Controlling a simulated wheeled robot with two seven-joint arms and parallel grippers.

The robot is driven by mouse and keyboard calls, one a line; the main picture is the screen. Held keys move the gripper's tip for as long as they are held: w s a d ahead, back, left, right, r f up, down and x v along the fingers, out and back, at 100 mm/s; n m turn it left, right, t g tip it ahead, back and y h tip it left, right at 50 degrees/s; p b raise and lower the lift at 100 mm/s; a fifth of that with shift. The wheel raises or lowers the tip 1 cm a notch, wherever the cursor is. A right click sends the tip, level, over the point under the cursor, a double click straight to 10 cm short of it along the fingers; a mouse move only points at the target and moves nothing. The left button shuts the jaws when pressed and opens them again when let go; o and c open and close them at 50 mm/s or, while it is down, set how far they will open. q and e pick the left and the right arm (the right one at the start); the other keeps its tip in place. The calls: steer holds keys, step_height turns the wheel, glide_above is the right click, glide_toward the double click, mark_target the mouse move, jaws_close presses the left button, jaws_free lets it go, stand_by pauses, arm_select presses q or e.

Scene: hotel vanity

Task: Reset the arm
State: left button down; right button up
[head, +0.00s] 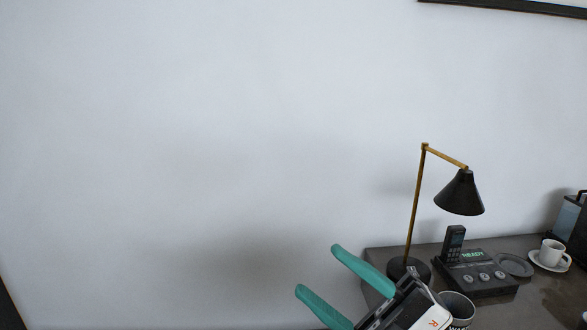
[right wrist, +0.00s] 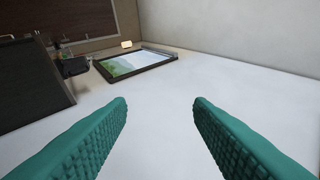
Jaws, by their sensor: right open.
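My right gripper (head: 317,268) shows at the bottom of the head view, left of the vanity top's left end. Its two teal fingers are spread apart, pointing up and to the left, with nothing between them. In the right wrist view the same gripper (right wrist: 160,102) shows both fingers wide apart against a plain white surface. My left gripper is not in view.
A dark vanity top (head: 545,300) holds a black lamp (head: 461,194), a phone on its base (head: 476,276), a cup (head: 550,252) on a saucer, an empty grey saucer (head: 514,265) and a dark mug (head: 458,306) close to my right gripper. The wall at left is bare.

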steer(key=w+d+f+m+t+h, duration=0.4)
steer(key=d+f+m+t+h, duration=0.15)
steer(key=m+h, duration=0.45)
steer(key=w+d+f+m+t+h, duration=0.5)
steer(key=f+m+t+h, duration=0.15)
steer(key=m+h, duration=0.35)
steer(key=s+d+f+m+g+h, duration=0.1)
steer(key=d+f+m+g+h, duration=0.3)
steer(key=f, duration=0.7)
steer(key=s+d+f+m+g, duration=0.2)
steer(key=s+f+g, duration=1.1)
steer(key=s+f, duration=0.7)
step_height(320, 180, down, 26)
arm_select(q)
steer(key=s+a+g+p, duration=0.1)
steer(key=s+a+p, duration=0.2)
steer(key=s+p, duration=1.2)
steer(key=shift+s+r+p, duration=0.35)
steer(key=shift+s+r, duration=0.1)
arm_select(e)
steer(key=s+d+g, duration=0.2)
steer(key=s, duration=1.5)
steer(key=shift+d+y, duration=0.25)
steer(key=shift+y, duration=0.05)
